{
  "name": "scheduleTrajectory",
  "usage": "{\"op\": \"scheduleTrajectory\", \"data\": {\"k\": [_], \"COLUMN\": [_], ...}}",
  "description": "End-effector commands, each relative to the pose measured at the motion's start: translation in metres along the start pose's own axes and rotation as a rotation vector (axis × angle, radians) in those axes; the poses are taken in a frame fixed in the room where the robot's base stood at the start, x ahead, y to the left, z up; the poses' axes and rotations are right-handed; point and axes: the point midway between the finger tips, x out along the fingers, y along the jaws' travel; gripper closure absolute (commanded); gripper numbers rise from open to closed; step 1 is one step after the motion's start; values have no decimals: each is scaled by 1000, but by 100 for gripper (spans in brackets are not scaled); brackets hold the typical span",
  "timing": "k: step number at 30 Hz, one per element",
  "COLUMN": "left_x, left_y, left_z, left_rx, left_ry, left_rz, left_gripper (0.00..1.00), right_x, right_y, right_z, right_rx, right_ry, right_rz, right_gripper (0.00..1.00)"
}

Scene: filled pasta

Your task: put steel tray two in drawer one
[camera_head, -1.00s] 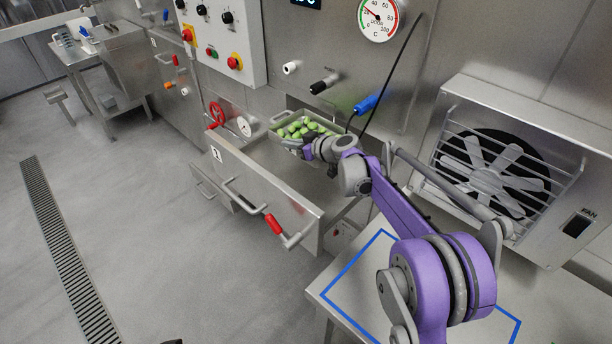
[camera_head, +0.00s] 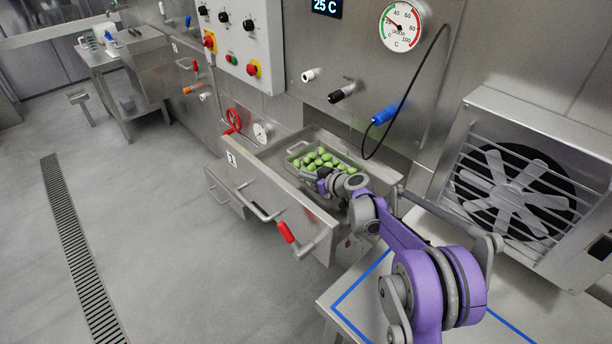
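The steel tray (camera_head: 296,150), filled with green pasta pieces (camera_head: 322,160), is within the outline of the open drawer (camera_head: 277,205), towards its back. I cannot tell if it rests on the drawer floor. The drawer front has a number plate (camera_head: 231,158), too small to read surely. My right gripper (camera_head: 308,175) is at the near edge of the tray, its arm reaching in from the right over the drawer's right side. Its fingers are small and partly hidden, so their grip on the rim does not show clearly. My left gripper is out of view.
A table (camera_head: 345,290) marked with a blue outline stands front right, beneath my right arm. A fan box (camera_head: 520,185) is behind it. A black cable (camera_head: 407,100) hangs from the wall near the drawer. Open floor (camera_head: 150,250) lies left.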

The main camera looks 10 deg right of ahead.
Motion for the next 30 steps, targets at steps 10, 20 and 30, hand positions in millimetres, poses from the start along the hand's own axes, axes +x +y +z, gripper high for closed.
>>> {"op": "scheduleTrajectory", "data": {"k": [10,20,30], "left_x": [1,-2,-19], "left_y": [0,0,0], "left_z": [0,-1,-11], "left_rx": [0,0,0], "left_ry": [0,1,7], "left_rz": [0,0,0], "left_gripper": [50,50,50], "right_x": [1,-7,-78], "right_y": [0,1,2], "right_z": [2,-1,-2], "right_rx": [0,0,0], "right_ry": [0,0,-1], "right_rz": [0,1,5], "right_gripper": [65,65,65]}}
